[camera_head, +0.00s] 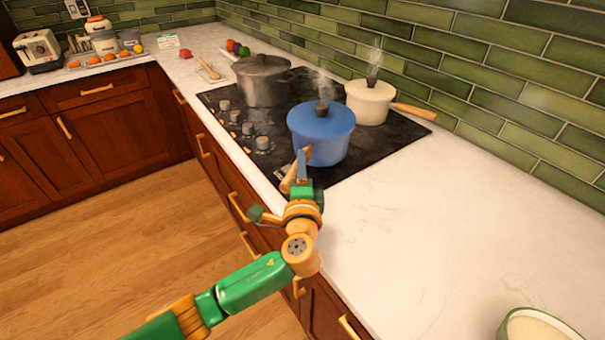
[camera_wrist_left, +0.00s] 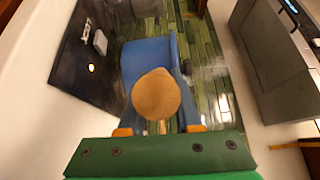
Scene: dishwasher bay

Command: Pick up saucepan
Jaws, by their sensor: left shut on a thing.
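The blue saucepan (camera_head: 320,145) with a lid and dark knob is at the near right part of the black cooktop; it also shows in the left wrist view (camera_wrist_left: 148,58). Steam rises at its lid. Its wooden handle points toward me, and the round end (camera_wrist_left: 156,95) lies between the fingers in the left wrist view. My left gripper (camera_head: 304,160) is shut on this handle. I cannot tell whether the pan's base touches the cooktop. A cream saucepan (camera_head: 369,104) with a wooden handle stands behind it to the right. My right gripper is not in view.
A grey lidded pot (camera_head: 262,82) stands on the cooktop (camera_head: 375,145) at the back left. Several knobs line its left edge. A green tiled wall (camera_head: 480,90) runs behind. The white counter (camera_head: 430,230) is clear up to a bowl (camera_head: 535,325) at the lower right.

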